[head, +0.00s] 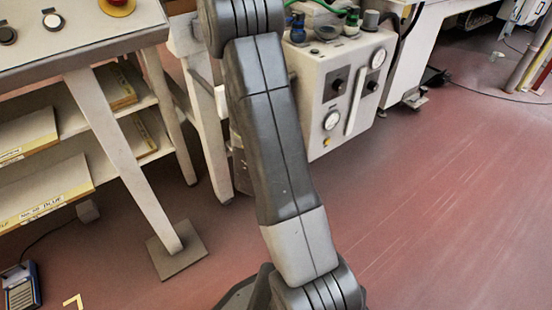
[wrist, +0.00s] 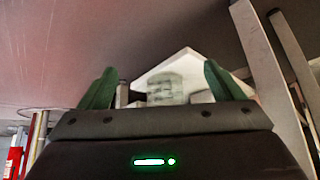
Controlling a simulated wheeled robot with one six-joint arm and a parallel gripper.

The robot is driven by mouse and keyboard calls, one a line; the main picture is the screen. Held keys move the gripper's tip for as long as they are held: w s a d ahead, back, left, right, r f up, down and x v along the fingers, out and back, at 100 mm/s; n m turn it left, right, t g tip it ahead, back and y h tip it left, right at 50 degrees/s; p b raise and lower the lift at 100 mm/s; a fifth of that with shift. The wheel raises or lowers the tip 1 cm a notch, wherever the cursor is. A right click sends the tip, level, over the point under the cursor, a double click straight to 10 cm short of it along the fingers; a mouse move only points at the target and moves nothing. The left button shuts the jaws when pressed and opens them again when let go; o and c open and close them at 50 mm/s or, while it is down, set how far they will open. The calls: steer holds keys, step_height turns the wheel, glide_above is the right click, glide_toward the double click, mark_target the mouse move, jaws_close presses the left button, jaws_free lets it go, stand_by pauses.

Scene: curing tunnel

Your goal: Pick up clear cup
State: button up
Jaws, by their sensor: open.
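In the wrist view my gripper (wrist: 158,88) shows as two dark green fingers standing wide apart. A pale, see-through, cup-like shape (wrist: 165,88) appears between the fingers, in front of a white slab-like surface (wrist: 190,66). It looks like the clear cup, but it is blurred. Its lower part is hidden behind the gripper body, and I cannot tell how far it is from the fingers or whether they touch it. In the head view my arm crosses the middle; neither the gripper nor a clear cup shows there.
In the head view, a bench with shelves (head: 121,117) stands at left, its foot plate (head: 177,249) on the red floor. A cream machine with gauges (head: 340,90) stands behind my arm. A blue-grey device (head: 21,286) lies at lower left.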

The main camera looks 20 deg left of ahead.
steer(key=w+p, duration=0.1)
steer(key=w, duration=0.3)
steer(key=w+a+p, duration=0.1)
steer(key=w, duration=0.3)
steer(key=w+p, duration=0.1)
steer(key=w, duration=0.3)
steer(key=shift+w+a+f, duration=0.25)
steer(key=shift+a+f, duration=0.1)
steer(key=shift+f, duration=0.05)
steer(key=shift+w+f, duration=0.15)
steer(key=shift+f, duration=0.05)
steer(key=shift+r, duration=0.1)
steer(key=c, duration=1.2)
steer(key=shift+r, duration=0.1)
